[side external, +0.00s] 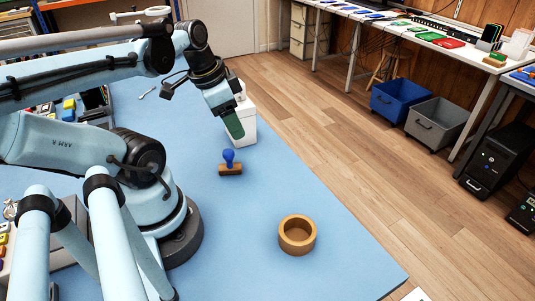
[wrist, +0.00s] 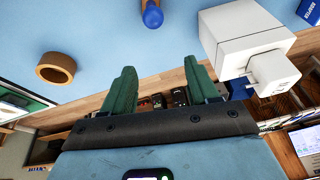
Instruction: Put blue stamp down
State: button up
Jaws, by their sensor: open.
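The blue stamp (side external: 229,157), with a blue knob handle and a brown base, stands upright on the blue work surface (side external: 290,185). Its blue handle also shows at the top edge of the wrist view (wrist: 152,14), where its base is cut off. My gripper (side external: 236,130) is above and behind the stamp in the side view, apart from it. In the wrist view, its two green fingers (wrist: 160,78) are spread wide with nothing between them.
A white box (side external: 247,126) stands close behind my gripper. A round tan ring (side external: 284,240) sits on the surface to the front right. The surface between the ring and the stamp is clear. Blue and grey bins (side external: 437,122) stand on the wooden floor beyond.

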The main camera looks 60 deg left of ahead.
jog(key=w+d+r+n+t, duration=0.1)
jog(key=w+d+t, duration=0.2)
jog(key=w+d, duration=0.5)
jog(key=shift+w+d+r+n+t, duration=0.15)
jog(key=shift+w+d+n+t, duration=0.2)
jog(key=shift+d, duration=0.8)
